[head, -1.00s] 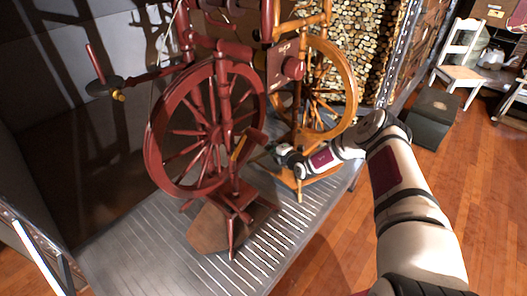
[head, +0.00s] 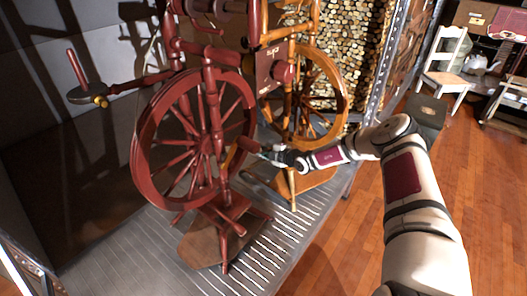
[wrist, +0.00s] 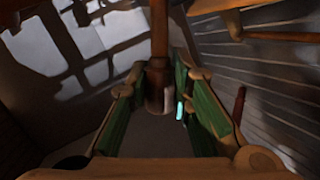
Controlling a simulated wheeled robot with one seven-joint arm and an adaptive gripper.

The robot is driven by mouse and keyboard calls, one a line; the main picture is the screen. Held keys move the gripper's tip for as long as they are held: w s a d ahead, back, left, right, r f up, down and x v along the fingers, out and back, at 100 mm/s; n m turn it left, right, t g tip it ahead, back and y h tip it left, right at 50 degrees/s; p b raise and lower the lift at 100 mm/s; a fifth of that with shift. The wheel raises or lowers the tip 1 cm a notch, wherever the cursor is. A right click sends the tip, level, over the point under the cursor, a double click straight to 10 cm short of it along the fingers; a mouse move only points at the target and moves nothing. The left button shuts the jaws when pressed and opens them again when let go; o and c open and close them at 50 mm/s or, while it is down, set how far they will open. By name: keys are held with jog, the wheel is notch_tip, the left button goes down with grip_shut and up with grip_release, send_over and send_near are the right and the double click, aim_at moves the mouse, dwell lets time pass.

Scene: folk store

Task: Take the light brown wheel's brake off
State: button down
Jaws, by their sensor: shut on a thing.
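The light brown wheel (head: 330,92) stands upright behind a dark red wheel (head: 150,150) on a ribbed metal platform. My gripper (head: 262,152) is between the two wheels, beside a reddish-brown handle (head: 248,145). In the wrist view, green-padded fingers (wrist: 158,72) close around a brown rod (wrist: 158,45) with a thicker lower end. The rod runs out of the top of that view. The fingers and the contact are too small to make out in the head view. I cannot tell for certain whether this rod is the brake.
The dark red wheel's spokes and frame stand close left of my gripper. The platform (head: 290,238) has bare slats in front. Stacked logs (head: 350,40) are behind. A white chair (head: 445,65) and open wooden floor (head: 480,160) lie to the right.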

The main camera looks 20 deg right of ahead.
jog(key=c, duration=1.4)
grip_release()
jog(key=v, duration=1.2)
